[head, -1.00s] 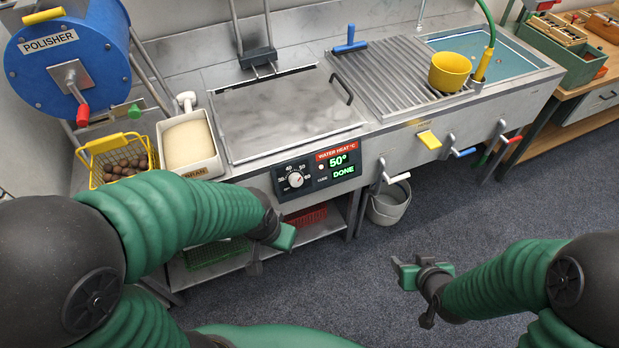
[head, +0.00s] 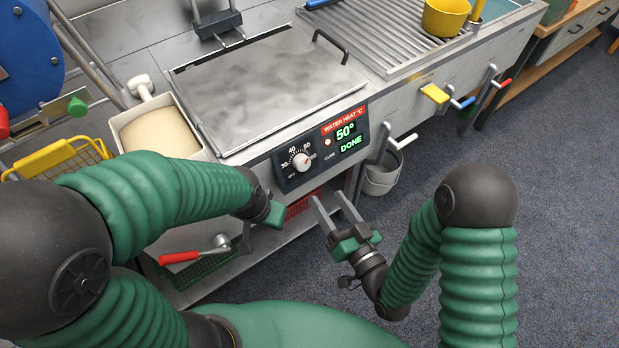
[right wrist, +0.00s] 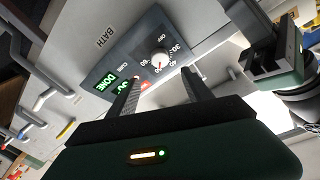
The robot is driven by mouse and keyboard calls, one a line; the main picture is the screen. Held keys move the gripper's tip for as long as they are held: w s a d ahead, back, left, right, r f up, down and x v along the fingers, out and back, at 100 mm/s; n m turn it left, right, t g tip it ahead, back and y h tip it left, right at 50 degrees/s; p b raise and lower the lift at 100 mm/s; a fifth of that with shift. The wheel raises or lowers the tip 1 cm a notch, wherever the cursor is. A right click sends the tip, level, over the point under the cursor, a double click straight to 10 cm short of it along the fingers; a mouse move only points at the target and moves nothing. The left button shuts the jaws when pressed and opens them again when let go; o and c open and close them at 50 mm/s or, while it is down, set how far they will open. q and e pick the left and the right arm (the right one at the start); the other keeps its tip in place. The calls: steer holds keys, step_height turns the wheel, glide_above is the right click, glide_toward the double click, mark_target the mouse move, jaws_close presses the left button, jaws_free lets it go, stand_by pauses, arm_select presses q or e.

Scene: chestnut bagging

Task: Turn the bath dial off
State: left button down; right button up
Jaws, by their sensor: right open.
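The bath dial is a white round knob (head: 301,161) on a dark control panel (head: 344,117) at the front of the steel bath. The panel display reads 50° and DONE in green. The dial also shows in the right wrist view (right wrist: 160,57), just beyond the fingertips. My right gripper (head: 328,196) is open and empty, below and slightly right of the dial, apart from the panel. Its two fingers show in the right wrist view (right wrist: 159,78). My left gripper (head: 266,216) hangs below and left of the panel; its jaw opening is unclear.
A covered steel bath (head: 262,85) lies above the panel. A lever with a red handle (head: 180,258) is below my left forearm. A white bin (head: 125,120) and yellow basket (head: 45,157) stand left. A white-handled tap (head: 404,140) and grey bucket (head: 381,176) are right of the panel.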

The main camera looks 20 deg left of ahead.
mark_target(305, 165)
steer(key=b+x, duration=0.3)
steer(key=x, duration=0.6)
steer(key=shift+w+d+f, duration=0.1)
steer(key=shift+w+d, duration=0.05)
steer(key=shift+w+a, duration=0.25)
steer(key=shift+a, duration=0.05)
steer(key=shift+w+a, duration=0.15)
steer(key=shift+a, duration=0.45)
steer(key=shift+d, duration=0.25)
steer(key=c, duration=0.6)
arm_select(q)
steer(key=x, duration=0.2)
steer(key=s+x, duration=0.1)
steer(key=x, duration=0.1)
steer(key=shift+a+f, duration=0.1)
steer(key=shift+f, duration=0.35)
arm_select(e)
jaws_close()
